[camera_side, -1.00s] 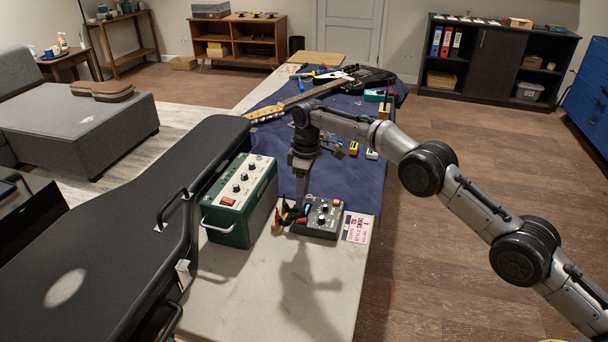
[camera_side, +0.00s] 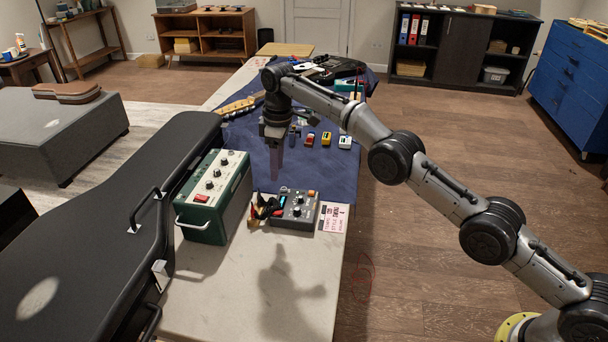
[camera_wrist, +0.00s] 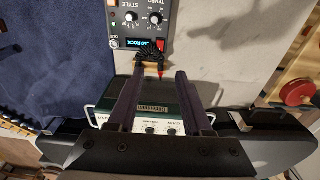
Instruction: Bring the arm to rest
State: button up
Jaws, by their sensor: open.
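My gripper (camera_side: 275,160) hangs above the blue cloth (camera_side: 258,174), pointing down, behind the green amplifier and the grey pedal in the side view. In the wrist view my gripper (camera_wrist: 160,90) shows two fingers well apart with nothing held between them. The green amplifier (camera_wrist: 152,106) lies beyond the fingers there, partly hidden by them. My arm reaches in from the lower right of the side view.
The green amplifier (camera_side: 212,197) and the grey pedal (camera_side: 296,210) with a coiled cable (camera_side: 262,208) stand on the bench. A card (camera_side: 333,217) lies beside the pedal. Small coloured pedals (camera_side: 326,139) and a guitar (camera_side: 240,106) are farther back. A black case (camera_side: 110,220) is at left.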

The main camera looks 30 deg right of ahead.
jog(key=s+d+r+t, duration=0.1)
jog(key=s+d+r, duration=0.1)
jog(key=r, duration=0.8)
jog(key=s+d+r+t, duration=0.1)
jog(key=d+r, duration=0.1)
jog(key=r, duration=0.8)
jog(key=s+d+r+m+t, duration=0.1)
jog(key=s+d+r, duration=0.2)
jog(key=s+r, duration=0.45)
jog(key=s+d+r+m+t, duration=0.1)
jog(key=s+d+r, duration=0.2)
jog(key=s+r, duration=0.4)
jog(key=s+d+f+m+t, duration=0.1)
jog(key=s+d+f+m, duration=0.15)
jog(key=s, duration=0.75)
jog(key=s+d+f+m, duration=0.1)
jog(key=s+f, duration=0.2)
jog(key=s, duration=0.8)
jog(key=s+f+m, duration=0.1)
jog(key=s+f, duration=0.3)
jog(key=f, duration=0.3)
jog(key=s+d+f+m, duration=0.1)
jog(key=s+f+m, duration=0.1)
jog(key=s+f, duration=0.3)
jog(key=shift+f+h, duration=0.3)
jog(key=shift+f, duration=1.5)
jog(key=shift+d+m, duration=0.1)
jog(key=shift+m, duration=0.15)
jog(key=shift+o, duration=0.2)
